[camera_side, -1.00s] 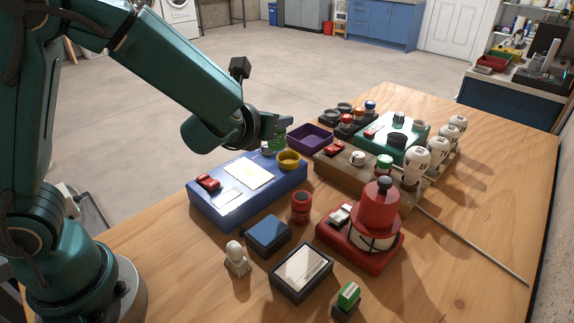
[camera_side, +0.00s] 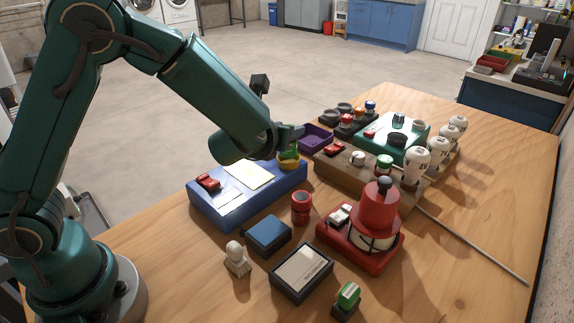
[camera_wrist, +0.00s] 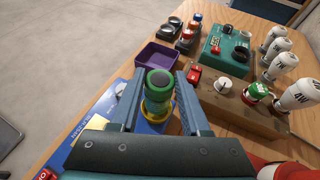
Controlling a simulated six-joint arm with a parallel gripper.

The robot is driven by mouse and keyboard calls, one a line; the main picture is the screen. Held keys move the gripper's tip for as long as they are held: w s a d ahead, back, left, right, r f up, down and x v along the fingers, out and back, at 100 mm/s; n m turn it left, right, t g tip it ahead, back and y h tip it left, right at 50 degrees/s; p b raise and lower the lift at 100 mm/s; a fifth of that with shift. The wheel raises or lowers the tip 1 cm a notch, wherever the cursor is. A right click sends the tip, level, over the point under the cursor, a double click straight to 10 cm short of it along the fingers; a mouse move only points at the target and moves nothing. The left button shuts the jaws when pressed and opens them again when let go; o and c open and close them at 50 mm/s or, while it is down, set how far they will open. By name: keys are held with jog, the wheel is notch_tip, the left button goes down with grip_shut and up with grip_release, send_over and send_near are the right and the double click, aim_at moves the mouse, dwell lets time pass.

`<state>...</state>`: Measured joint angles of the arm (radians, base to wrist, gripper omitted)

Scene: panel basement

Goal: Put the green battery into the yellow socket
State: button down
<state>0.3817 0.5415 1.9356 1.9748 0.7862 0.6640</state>
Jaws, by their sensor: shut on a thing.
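The green battery (camera_wrist: 159,85) stands upright between the two fingers of my gripper (camera_wrist: 160,92) in the wrist view. My gripper is shut on it. The yellow socket (camera_wrist: 156,114) is a round ring on the blue panel (camera_wrist: 93,138), right below the battery. In the side view, the battery (camera_side: 287,154) shows just above and partly within the outline of the yellow socket (camera_side: 289,164), under my gripper (camera_side: 288,146). I cannot tell how deep the battery's lower end sits, as the ring's inside is hidden.
A purple tray (camera_side: 315,139) is just behind the socket. A red device (camera_side: 376,225), a red cup (camera_side: 301,207) and a blue box (camera_side: 268,235) stand in front.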

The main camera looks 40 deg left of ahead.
jog(key=shift+f, duration=0.4)
jog(key=shift+f, duration=0.65)
dwell(1.0)
jog(key=c, duration=0.7)
grip_release()
jog(key=shift+o, duration=0.2)
jog(key=v, duration=1.1)
